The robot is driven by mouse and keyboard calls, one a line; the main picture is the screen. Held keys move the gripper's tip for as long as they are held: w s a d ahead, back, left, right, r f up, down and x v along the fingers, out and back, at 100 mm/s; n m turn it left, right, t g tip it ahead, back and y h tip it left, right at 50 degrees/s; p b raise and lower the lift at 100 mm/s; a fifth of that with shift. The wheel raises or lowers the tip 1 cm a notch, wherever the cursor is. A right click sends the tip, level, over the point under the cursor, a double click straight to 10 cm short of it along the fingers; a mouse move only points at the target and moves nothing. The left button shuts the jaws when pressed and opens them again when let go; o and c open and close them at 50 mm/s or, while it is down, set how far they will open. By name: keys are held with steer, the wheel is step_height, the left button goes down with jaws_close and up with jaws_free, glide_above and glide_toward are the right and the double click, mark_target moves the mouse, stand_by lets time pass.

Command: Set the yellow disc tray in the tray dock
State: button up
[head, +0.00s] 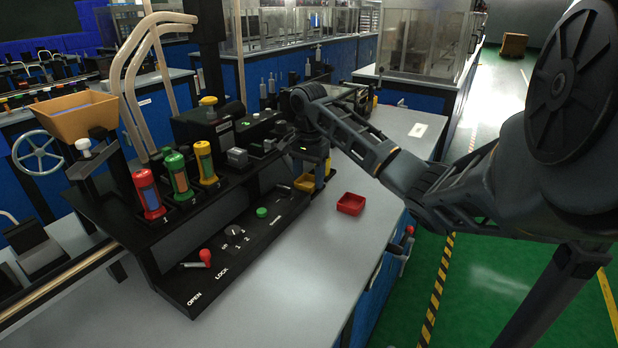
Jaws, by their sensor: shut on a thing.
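The yellow disc tray (304,183) shows in the head view at the right end of the black console, partly hidden behind my gripper. My gripper (317,178) points down from the wrist and is shut on the yellow tray, with yellow showing on either side of the fingers. I cannot tell whether the tray touches the surface under it. The tray dock cannot be made out clearly; the arm and the tray cover that end of the console.
A small red tray (350,204) lies on the grey bench (300,290), right of my gripper. The black console (225,255) carries a red-handled lever (205,257), a green button (262,212) and red, green and yellow cylinders.

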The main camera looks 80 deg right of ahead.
mark_target(310, 185)
steer(key=shift+f, duration=0.2)
steer(key=o, duration=1.1)
step_height(310, 185, up, 12)
steer(key=p, duration=0.3)
steer(key=shift+p, duration=0.3)
steer(key=shift+s, duration=0.1)
